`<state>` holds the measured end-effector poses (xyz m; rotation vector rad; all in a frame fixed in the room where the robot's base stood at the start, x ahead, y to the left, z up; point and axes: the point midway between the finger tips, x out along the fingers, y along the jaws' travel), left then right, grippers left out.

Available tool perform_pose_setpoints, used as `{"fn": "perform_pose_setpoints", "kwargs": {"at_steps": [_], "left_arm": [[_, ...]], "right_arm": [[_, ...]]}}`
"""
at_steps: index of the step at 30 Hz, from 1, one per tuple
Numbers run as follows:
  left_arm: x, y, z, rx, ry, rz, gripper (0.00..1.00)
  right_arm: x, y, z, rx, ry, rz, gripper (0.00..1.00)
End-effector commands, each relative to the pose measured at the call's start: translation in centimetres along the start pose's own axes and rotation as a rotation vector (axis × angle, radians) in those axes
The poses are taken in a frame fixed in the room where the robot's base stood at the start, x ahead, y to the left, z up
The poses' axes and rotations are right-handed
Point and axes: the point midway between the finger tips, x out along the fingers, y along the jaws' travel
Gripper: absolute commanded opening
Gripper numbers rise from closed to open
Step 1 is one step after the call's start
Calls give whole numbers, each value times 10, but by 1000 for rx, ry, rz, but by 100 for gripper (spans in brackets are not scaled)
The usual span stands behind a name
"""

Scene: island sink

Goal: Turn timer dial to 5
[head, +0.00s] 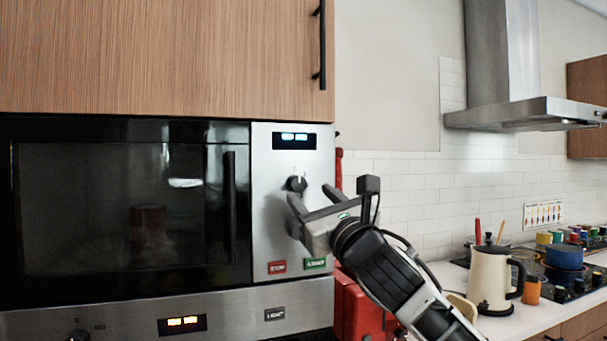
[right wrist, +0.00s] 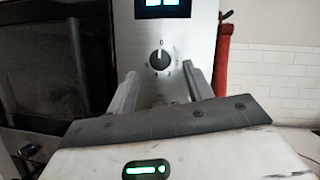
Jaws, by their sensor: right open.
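The timer dial (head: 296,184) is a small dark round knob on the microwave's silver control panel (head: 264,216), below a lit display (head: 295,137). In the right wrist view the dial (right wrist: 160,60) shows a pale pointer mark aimed up, near a 0, with small marks around it that are too blurred to read. My right gripper (head: 310,195) is open in front of the panel, just below the dial. In the right wrist view its two fingers (right wrist: 160,84) stand apart, left and right below the dial, with nothing between them. My left gripper is not in view.
Below the dial are a red button (head: 277,267) and a green button (head: 315,263). The black microwave door handle (head: 230,207) stands out left of the panel. A red object (head: 362,308) stands right of the oven. A kettle (head: 492,278) is on the counter at right.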

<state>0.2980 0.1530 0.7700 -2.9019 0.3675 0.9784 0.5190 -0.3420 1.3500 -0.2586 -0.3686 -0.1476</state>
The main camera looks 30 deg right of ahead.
Motion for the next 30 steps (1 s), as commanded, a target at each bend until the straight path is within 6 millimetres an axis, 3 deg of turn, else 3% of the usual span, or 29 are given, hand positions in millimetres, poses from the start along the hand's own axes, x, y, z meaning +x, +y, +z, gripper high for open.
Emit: {"fn": "perform_pose_setpoints", "kwargs": {"at_steps": [3,7,19,20,24,30], "left_arm": [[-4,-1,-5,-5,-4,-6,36],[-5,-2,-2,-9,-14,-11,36],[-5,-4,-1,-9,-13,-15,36],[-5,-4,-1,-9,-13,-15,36],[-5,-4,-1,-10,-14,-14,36],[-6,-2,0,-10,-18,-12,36]], "right_arm": [[23,0,3,5,1,-1,51],[37,-1,1,3,1,-1,51],[44,0,-1,0,1,0,51],[44,0,-1,0,1,0,48],[44,0,-1,1,1,0,10],[44,0,-1,4,1,-1,7]]}}
